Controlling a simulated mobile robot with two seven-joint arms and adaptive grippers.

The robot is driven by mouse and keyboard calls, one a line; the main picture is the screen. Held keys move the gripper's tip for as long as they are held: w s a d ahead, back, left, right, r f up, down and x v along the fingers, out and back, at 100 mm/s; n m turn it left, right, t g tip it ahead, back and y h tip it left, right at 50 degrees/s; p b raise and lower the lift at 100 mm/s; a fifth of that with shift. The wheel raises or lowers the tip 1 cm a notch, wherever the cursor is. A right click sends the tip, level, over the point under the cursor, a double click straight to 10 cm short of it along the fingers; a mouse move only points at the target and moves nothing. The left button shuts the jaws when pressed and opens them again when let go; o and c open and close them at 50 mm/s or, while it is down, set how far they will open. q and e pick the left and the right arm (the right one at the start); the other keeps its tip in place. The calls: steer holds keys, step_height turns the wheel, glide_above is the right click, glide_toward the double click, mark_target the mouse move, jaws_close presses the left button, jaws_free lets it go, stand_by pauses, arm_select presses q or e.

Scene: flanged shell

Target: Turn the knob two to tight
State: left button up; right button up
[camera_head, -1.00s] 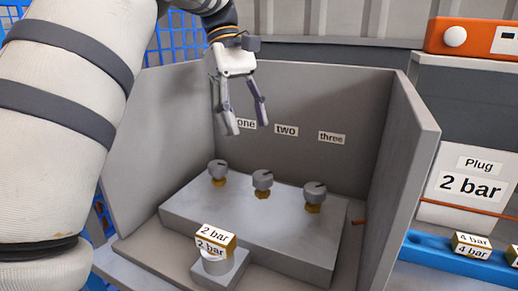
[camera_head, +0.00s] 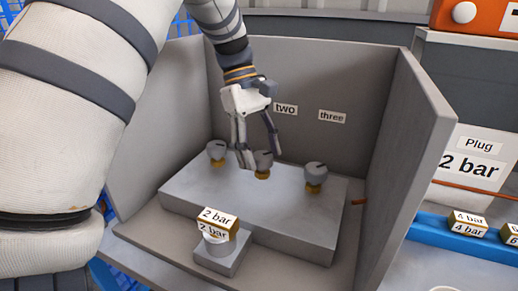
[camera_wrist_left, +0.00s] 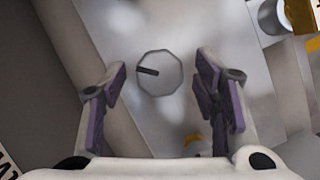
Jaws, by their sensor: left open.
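Knob two (camera_head: 263,158) is a grey octagonal knob on a brass stem, under the "two" label (camera_head: 285,109), in the middle of the row on the grey block. In the left wrist view knob two (camera_wrist_left: 159,73) shows a dark pointer line toward the left. My left gripper (camera_head: 260,160) is open and points down, its fingers at either side of knob two in the head view. In the left wrist view the knob appears between the open fingers (camera_wrist_left: 160,80), with a gap on both sides. Their relative height is hard to tell. My right gripper is not in view.
Knob one (camera_head: 216,150) and knob three (camera_head: 315,173) stand either side. Grey panels (camera_head: 425,130) wall in the block (camera_head: 290,210). A "2 bar" piece (camera_head: 218,222) sits in front. A blue rack (camera_head: 440,235) with marked pieces lies at right.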

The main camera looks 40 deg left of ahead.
arm_select(q)
steer(key=c, duration=1.2)
steer(key=shift+o, duration=0.2)
steer(key=m+g, duration=0.1)
steer(key=m, duration=0.1)
steer(key=m+g, duration=0.1)
steer(key=m, duration=0.2)
steer(key=shift+w+m+y, duration=0.2)
steer(key=shift+m+y, duration=0.1)
steer(key=shift+y, duration=0.1)
steer(key=shift+w+d+m+g+y, duration=0.1)
steer(key=shift+m+g+y, duration=0.2)
steer(key=shift+m, duration=0.8)
steer(key=shift+d+m+g+y, duration=0.1)
steer(key=shift+m+g+y, duration=0.15)
steer(key=shift+m, duration=0.85)
steer(key=o, duration=1.2)
steer(key=shift+c, duration=0.2)
